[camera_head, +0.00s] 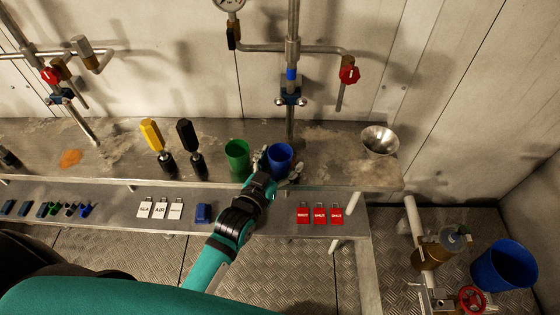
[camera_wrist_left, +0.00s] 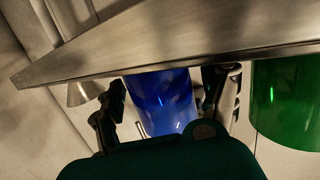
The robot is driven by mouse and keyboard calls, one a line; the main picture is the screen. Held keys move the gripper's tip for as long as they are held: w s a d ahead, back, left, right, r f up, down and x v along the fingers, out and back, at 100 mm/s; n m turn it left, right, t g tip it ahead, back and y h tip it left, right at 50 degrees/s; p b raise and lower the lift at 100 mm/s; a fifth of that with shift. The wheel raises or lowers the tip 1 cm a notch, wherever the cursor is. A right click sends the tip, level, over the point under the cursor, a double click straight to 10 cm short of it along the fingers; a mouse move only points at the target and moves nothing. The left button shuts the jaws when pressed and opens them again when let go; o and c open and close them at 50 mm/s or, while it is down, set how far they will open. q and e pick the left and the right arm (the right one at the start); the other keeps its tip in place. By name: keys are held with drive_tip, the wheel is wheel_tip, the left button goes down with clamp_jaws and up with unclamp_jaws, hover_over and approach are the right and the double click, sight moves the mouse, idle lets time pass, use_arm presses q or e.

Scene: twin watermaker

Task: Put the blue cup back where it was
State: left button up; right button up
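The blue cup (camera_head: 279,158) stands upright at the front of the metal bench, just right of the green cup (camera_head: 237,156). My left gripper (camera_head: 278,170) reaches it from the front, with one finger on each side of the cup. In the left wrist view the blue cup (camera_wrist_left: 162,100) fills most of the space between the fingers. A thin gap seems to show beside the right-hand finger; firm contact cannot be made out. The green cup also shows in the left wrist view (camera_wrist_left: 285,100). My right gripper is not in view.
A vertical pipe (camera_head: 292,60) with a red-handled valve rises behind the cup. A yellow-handled tool (camera_head: 151,135) and a black-handled one (camera_head: 187,136) stand left. A metal bowl (camera_head: 380,140) sits right. Red tags (camera_head: 320,215) lie on the lower shelf. A blue bucket (camera_head: 505,266) stands lower right.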

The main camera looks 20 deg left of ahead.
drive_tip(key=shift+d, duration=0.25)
use_arm(q)
drive_tip(key=shift+r, duration=0.2)
drive_tip(key=v, duration=1.2)
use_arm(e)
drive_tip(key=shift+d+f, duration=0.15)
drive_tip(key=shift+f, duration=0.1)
use_arm(q)
drive_tip(key=shift+f, duration=0.15)
